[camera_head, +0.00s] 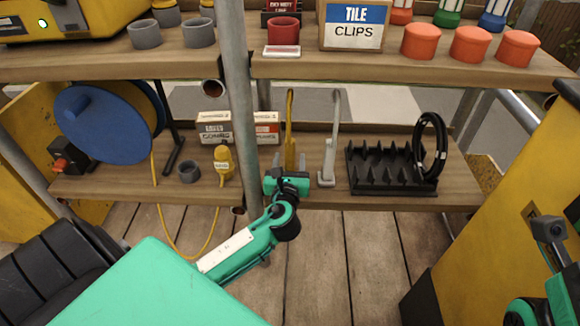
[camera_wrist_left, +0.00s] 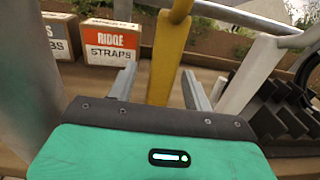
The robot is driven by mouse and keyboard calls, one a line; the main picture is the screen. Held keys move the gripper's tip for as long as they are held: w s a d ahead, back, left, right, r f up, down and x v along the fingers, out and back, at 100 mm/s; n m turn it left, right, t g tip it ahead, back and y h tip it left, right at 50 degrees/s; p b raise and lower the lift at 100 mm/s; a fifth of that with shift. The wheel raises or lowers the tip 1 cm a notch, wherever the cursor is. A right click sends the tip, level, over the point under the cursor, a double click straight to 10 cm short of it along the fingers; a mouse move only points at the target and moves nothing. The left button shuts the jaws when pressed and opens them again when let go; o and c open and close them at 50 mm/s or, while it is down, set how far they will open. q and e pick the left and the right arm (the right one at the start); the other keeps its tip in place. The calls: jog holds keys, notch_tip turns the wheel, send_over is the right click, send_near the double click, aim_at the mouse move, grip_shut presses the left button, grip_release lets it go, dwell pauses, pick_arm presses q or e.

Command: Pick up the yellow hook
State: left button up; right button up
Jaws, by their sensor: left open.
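The yellow hook (camera_head: 290,110) stands upright on the lower shelf, and its shaft also shows in the left wrist view (camera_wrist_left: 168,60). My left gripper (camera_head: 289,163) is at the lower part of the hook. In the left wrist view its two grey fingers (camera_wrist_left: 160,88) are apart, one on each side of the yellow shaft. I see a gap on both sides, so the jaws are open around it. The hook's foot is hidden behind my gripper.
A grey hook (camera_head: 328,150) stands close on the right, beside a black spiked rack (camera_head: 390,180) with a black ring (camera_head: 430,145). Small boxes (camera_head: 213,127) are behind left. A grey pole (camera_head: 238,90) rises just left of my gripper. The upper shelf (camera_head: 400,70) is overhead.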

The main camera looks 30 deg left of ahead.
pick_arm(q)
jog(key=shift+b+x, duration=0.55)
jog(key=shift+x, duration=0.95)
jog(key=shift+f, duration=0.1)
jog(key=shift+d, duration=0.1)
grip_shut()
